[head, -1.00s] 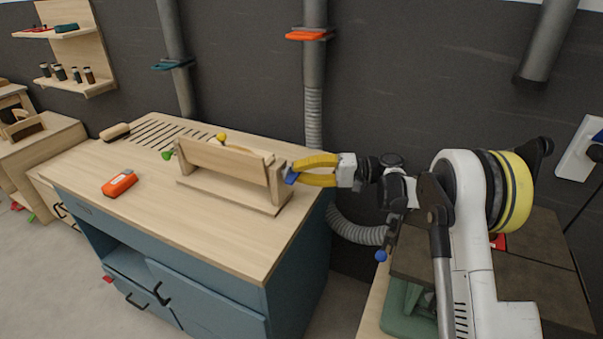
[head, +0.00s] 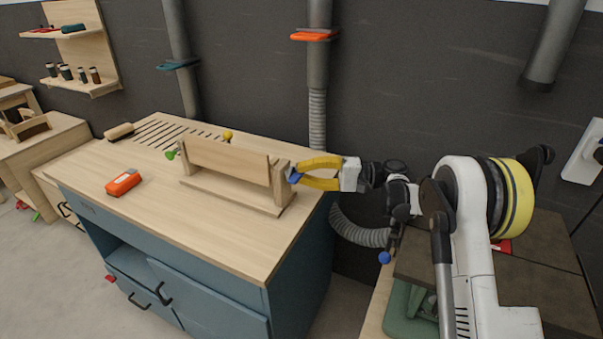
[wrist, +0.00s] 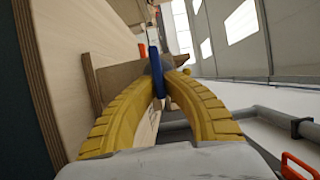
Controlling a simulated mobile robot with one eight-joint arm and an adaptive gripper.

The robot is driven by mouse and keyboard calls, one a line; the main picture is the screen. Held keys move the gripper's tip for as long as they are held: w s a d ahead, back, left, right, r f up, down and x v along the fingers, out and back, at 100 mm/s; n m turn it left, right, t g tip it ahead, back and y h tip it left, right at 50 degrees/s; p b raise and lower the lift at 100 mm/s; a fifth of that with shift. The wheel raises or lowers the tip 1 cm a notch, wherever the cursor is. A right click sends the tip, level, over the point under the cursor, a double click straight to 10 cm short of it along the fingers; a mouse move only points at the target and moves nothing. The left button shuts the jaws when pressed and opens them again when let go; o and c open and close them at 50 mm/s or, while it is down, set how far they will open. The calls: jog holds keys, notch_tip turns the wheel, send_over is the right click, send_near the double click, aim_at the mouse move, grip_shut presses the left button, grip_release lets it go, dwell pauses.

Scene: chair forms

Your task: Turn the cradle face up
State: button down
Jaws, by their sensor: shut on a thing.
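The cradle (head: 228,161) is a pale wooden panel hung between two uprights on a flat wooden base (head: 233,193), standing on the workbench. Its broad plain side faces the head camera; its other side is hidden. A blue handle (head: 294,178) sticks out at the right upright, and it also shows in the wrist view (wrist: 156,66). A green knob (head: 171,154) is at the left end, and a yellow knob (head: 228,136) shows above the panel's top edge. My gripper (head: 296,175), with curved yellow fingers, is shut on the blue handle; its fingertips also show in the wrist view (wrist: 165,80).
The workbench (head: 200,229) has blue cabinet sides and a clear front top. An orange device (head: 123,182) lies at its left, and a wooden-handled brush (head: 119,131) lies behind. A grey hose (head: 362,233) hangs beyond the right edge, below my arm.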

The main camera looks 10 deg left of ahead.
jog(key=c, duration=1.5)
grip_release()
jog(key=shift+a, duration=0.15)
jog(key=d, duration=1.2)
jog(key=shift+w, duration=0.2)
